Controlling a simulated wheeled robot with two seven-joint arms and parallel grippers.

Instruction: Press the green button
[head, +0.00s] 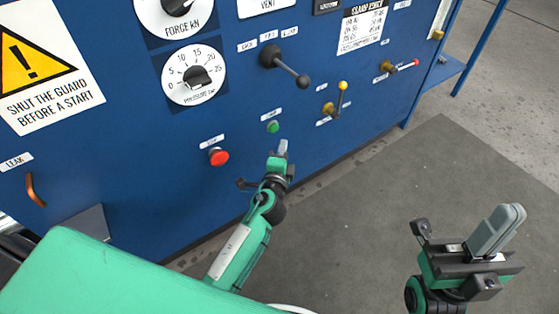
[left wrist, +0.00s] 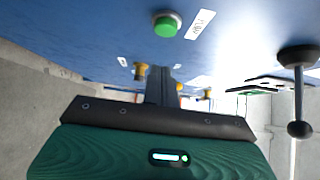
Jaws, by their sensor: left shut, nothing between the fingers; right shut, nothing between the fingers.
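The green button (head: 272,127) sits low on the blue cabinet front, with a small white label above it. It also shows in the left wrist view (left wrist: 166,25), beside a white label, at the top. My left gripper (head: 282,148) is shut and empty, just below and to the right of the button in the head view. In the left wrist view its fingers (left wrist: 160,85) appear below the button, with a gap between them in the picture. Whether the tips touch the panel cannot be told. My right gripper (head: 500,230) is shut and empty, over the floor at the right, away from the cabinet.
A red button (head: 218,157) is left of the green one. A pressure dial (head: 196,76) is above. The floor mat (head: 440,160) is clear.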

